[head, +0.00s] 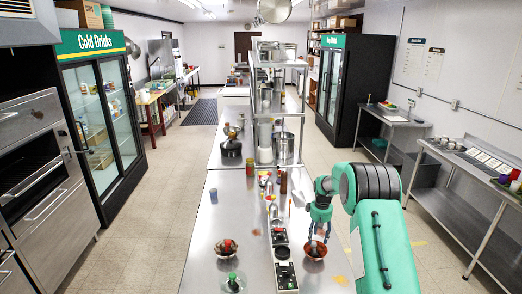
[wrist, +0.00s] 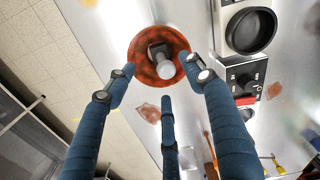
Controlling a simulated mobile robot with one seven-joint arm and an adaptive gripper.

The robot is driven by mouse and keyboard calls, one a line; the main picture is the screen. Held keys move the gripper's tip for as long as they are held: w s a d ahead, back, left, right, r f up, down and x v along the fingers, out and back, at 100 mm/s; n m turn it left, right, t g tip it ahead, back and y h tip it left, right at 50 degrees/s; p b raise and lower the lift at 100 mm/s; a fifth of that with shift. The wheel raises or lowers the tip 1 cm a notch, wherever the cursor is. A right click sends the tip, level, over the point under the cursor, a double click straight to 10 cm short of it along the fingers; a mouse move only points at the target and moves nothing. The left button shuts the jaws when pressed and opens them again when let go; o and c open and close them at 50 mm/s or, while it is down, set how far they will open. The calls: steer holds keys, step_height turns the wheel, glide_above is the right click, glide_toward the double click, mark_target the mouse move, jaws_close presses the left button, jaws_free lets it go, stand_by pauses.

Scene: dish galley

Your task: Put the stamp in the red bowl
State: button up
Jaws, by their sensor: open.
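The red bowl (wrist: 143,70) sits on the steel counter and shows near the top middle of the wrist view. The stamp, a grey rounded handle on a dark square base (wrist: 167,69), is inside the bowl. In the head view the red bowl (head: 309,254) is at the counter's right side, below my gripper (head: 318,236). The stamp cannot be made out there. My gripper (wrist: 158,78) is open, its blue fingers spread around the near side of the bowl. No finger visibly grips the stamp.
Black-and-white appliances (head: 282,252) stand left of the bowl on the counter. Another bowl with contents (head: 227,247) and a clear green item (head: 233,284) are farther left. Metal shelving (head: 278,100) rises at the back. Orange scraps (wrist: 150,112) lie by the bowl.

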steer(key=s+a+r+b, duration=0.1)
steer(key=s+r, duration=0.2)
steer(key=r, duration=0.3)
steer(key=s+a+r+m+t+b, duration=0.1)
steer(key=s+a+r, duration=0.15)
steer(key=r, duration=0.45)
steer(key=s+r+b, duration=0.1)
steer(key=s+r, duration=0.2)
steer(key=r, duration=0.3)
steer(key=s+a+r+m+t+b, duration=0.1)
steer(key=s+a+r+t+b, duration=0.2)
steer(key=s+r, duration=1.05)
steer(key=s+a+r+m+b, duration=0.1)
steer(key=s+a, duration=0.1)
steer(key=s, duration=0.9)
steer(key=s+a+r+m+b, duration=0.1)
steer(key=s+a+b, duration=0.1)
steer(key=s, duration=0.8)
steer(key=s+f+b, duration=0.1)
steer(key=s+f, duration=0.1)
steer(key=s, duration=0.6)
steer(key=s+a+f+m+t+b, duration=0.1)
steer(key=s+f, duration=0.2)
steer(key=s, duration=0.6)
steer(key=shift+a+f, duration=0.15)
steer(key=shift+a, duration=0.05)
